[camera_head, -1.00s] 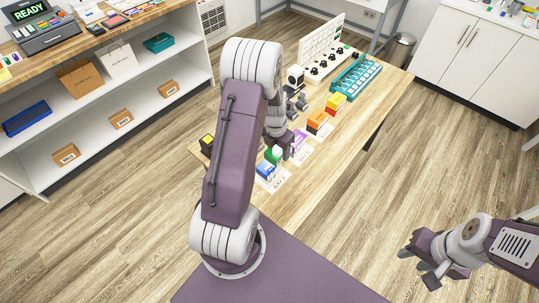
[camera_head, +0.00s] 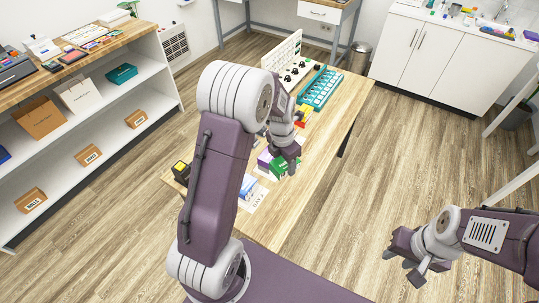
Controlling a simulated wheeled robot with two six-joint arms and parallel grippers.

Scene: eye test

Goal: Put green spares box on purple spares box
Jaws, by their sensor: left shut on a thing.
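My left gripper (camera_head: 287,163) is over the table, shut on the green spares box (camera_head: 278,169), and partly covers it. The purple spares box (camera_head: 264,158) is on the wooden table, just left of the green box and partly hidden by it and my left arm. The two look close together in the picture; I cannot tell whether they touch. My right gripper (camera_head: 401,265) is open and empty over the floor at the lower right.
A blue box (camera_head: 246,185) stands nearer on the table (camera_head: 270,215), by a label card. Yellow and red boxes (camera_head: 303,117), a teal tray (camera_head: 320,88) and a white board are farther back. A black-yellow box (camera_head: 181,171) is at the left edge.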

